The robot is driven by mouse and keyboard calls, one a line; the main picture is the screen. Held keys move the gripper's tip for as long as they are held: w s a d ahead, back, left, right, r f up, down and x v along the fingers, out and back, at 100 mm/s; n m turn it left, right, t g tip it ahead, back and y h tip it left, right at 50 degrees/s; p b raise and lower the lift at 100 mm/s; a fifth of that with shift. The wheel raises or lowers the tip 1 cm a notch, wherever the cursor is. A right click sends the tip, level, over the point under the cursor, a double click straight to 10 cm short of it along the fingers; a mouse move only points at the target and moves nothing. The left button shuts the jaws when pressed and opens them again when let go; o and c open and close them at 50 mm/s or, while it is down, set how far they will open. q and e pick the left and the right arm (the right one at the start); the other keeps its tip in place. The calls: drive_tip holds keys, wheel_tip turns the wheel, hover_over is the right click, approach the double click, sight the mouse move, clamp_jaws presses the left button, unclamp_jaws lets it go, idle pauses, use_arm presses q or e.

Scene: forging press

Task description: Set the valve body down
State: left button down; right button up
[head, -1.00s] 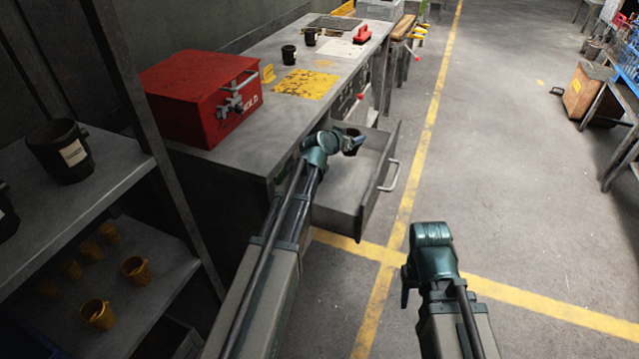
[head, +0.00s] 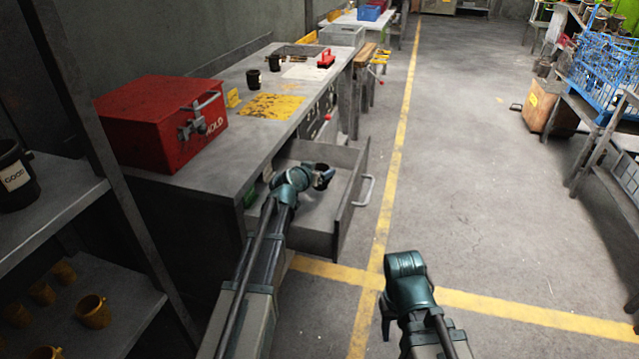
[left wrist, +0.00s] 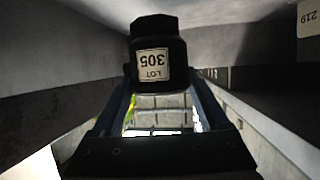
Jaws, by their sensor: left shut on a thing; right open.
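The valve body is a small dark piece (head: 322,170) that shows partly at the tip of my left gripper (head: 318,178). In the left wrist view the valve body (left wrist: 155,48) is black with a white "LOT 305" label, upside down in the picture. My left gripper's blue fingers (left wrist: 163,95) are shut on it. It is over or inside the open grey drawer (head: 350,212) under the bench; I cannot tell whether it touches the drawer floor. My right gripper (head: 388,318) is open and empty over the floor, its fingers mostly hidden.
The bench top (head: 222,150) carries a red hold box (head: 160,122), a yellow patch (head: 272,107), two black cups and a red-handled item. A shelf (head: 60,215) with a "GOOD" black part (head: 15,178) and several yellow cups stands at left.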

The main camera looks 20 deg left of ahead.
use_arm(q)
wheel_tip(320, 180, down, 4)
drive_tip(key=b, duration=0.3)
drive_tip(key=shift+r, duration=0.3)
unclamp_jaws()
drive_tip(key=shift+r, duration=0.1)
drive_tip(key=p+v, duration=0.3)
drive_tip(key=v, duration=0.4)
drive_tip(key=shift+s, duration=0.25)
